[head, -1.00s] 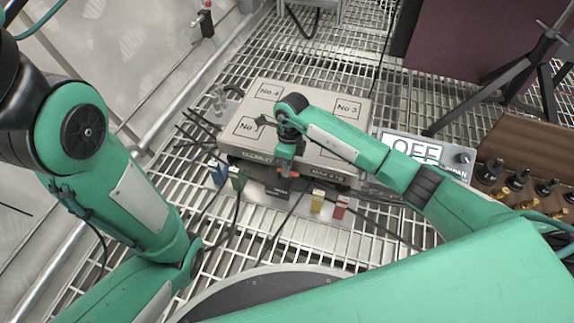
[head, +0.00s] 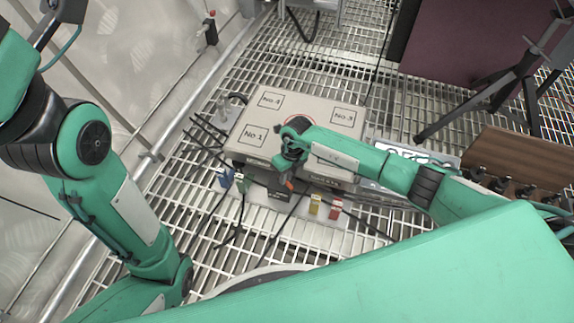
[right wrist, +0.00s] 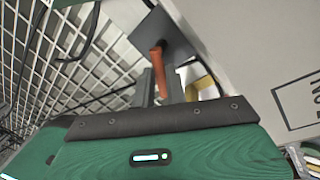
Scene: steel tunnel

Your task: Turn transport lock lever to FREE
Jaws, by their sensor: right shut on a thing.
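The orange lever (head: 289,185) is at the front edge of a grey box (head: 322,105) with numbered squares on top. In the right wrist view the lever (right wrist: 157,60) stands between my gripper's fingers, in front of a dark plate. My right gripper (head: 287,181) is shut on the lever; it also shows in the right wrist view (right wrist: 160,82). The gripper and wrist hide much of the lever in the head view, and any FREE marking is not readable. A dark end of my left arm (head: 68,10) shows at the top left; its jaws are unclear.
Blue and green (head: 240,183) plugs are left of the lever, yellow (head: 315,204) and red (head: 335,209) ones right. Black cables run over the grating floor. A display panel (head: 415,153) is partly behind my right arm. A tripod (head: 500,85) stands at right.

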